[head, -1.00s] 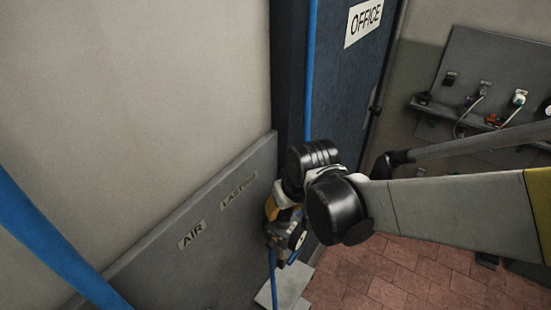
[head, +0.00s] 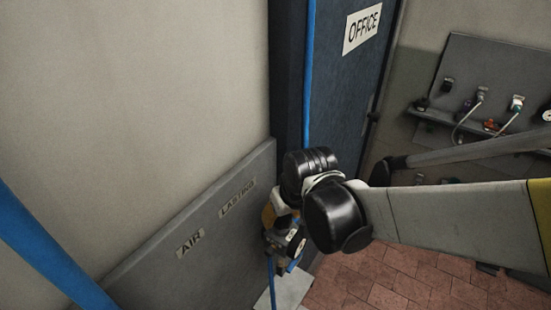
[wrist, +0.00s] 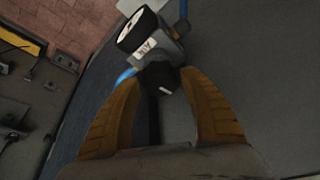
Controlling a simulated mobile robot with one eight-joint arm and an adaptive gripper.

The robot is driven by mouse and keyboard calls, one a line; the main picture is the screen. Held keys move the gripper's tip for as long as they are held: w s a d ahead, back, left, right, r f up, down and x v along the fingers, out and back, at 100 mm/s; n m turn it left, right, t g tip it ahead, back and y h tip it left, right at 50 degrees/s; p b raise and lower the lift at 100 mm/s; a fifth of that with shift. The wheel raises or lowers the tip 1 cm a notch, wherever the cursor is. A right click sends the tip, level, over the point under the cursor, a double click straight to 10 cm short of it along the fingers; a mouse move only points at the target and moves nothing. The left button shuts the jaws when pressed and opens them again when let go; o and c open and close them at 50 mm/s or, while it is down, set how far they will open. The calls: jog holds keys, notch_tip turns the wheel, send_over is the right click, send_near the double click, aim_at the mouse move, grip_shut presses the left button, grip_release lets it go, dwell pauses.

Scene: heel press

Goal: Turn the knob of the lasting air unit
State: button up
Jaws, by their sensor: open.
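The lasting air unit (head: 288,243) hangs low on the grey wall panel, below the LASTING label, partly hidden by my wrist in the head view. In the wrist view the unit (wrist: 168,50) shows a round gauge and a small AIR tag. Its black knob (wrist: 160,77) faces my gripper (wrist: 159,80). The orange fingers are spread, with their tips on either side of the knob. I cannot tell whether either finger touches it. In the head view only a bit of an orange finger shows beside the unit.
The grey panel (head: 160,262) with AIR and LASTING labels runs along the left wall. A blue hose runs down from the unit. A dark blue OFFICE door (head: 345,110) stands behind my arm. Another panel with several fittings (head: 490,85) is at the right, above brick-red floor tiles.

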jog(key=v, duration=1.1)
jog(key=shift+s+r, duration=0.2)
jog(key=shift+r, duration=0.1)
jog(key=s+d+f+m+t+b, duration=0.1)
jog(key=s+d+f+b, duration=0.1)
jog(key=d+f+b, duration=0.2)
jog(key=s+d+f+m+t+h+b, duration=0.1)
jog(key=d+f+b, duration=0.3)
jog(key=f+b, duration=0.5)
jog(key=s+d+f+m+t+b, duration=0.1)
jog(key=s+d+f+m+b, duration=0.1)
jog(key=f+b, duration=0.5)
notch_tip(320, 180, down, 2)
jog(key=shift+s+d+f+h, duration=0.15)
jog(key=shift+s+d+h, duration=0.15)
jog(key=shift+s+d, duration=0.6)
jog(key=shift+w+d, duration=0.1)
jog(key=shift+w, duration=0.05)
dwell(1.1)
